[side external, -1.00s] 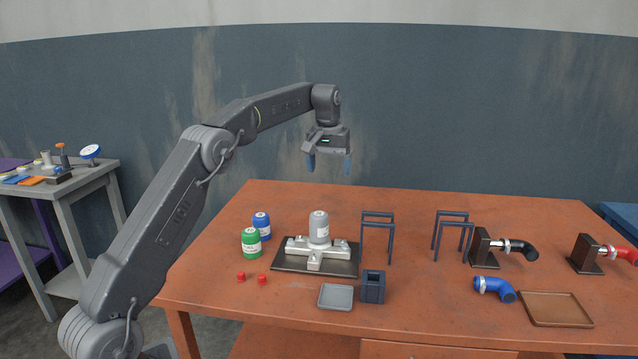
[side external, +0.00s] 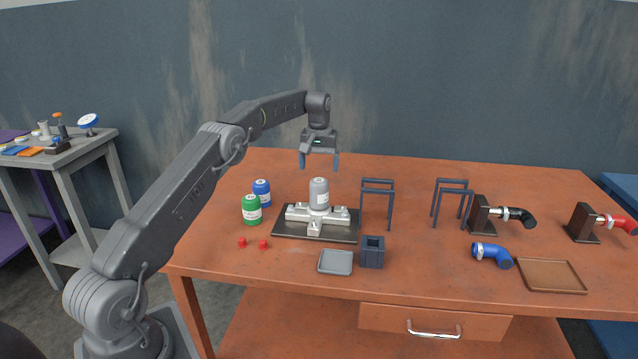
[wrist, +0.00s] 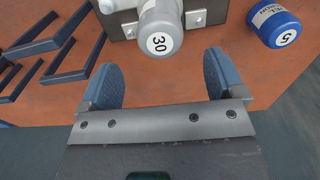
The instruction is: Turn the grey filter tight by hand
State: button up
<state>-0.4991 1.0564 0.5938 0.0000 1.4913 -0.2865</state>
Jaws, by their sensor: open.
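The grey filter (side external: 319,194) stands upright on a pale metal fixture (side external: 298,214), which sits on a dark plate (side external: 284,231). In the wrist view the grey filter (wrist: 162,22) shows its end marked "30". My gripper (side external: 319,166) is open and empty, pointing down above the filter and apart from it. In the wrist view my gripper (wrist: 160,72) has its two blue fingers spread wide, with the filter just beyond the gap between them. How far the filter is screwed on cannot be seen.
Green (side external: 252,209) and blue (side external: 262,193) canisters stand left of the fixture; two red caps (side external: 252,244) lie in front. A dark frame stand (side external: 376,206) rises close on the right. A grey tray (side external: 335,262) and dark box (side external: 372,252) sit in front.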

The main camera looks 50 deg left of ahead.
aim_at(319, 181)
jog(key=shift+f, duration=3.2)
jog(key=c, duration=1.3)
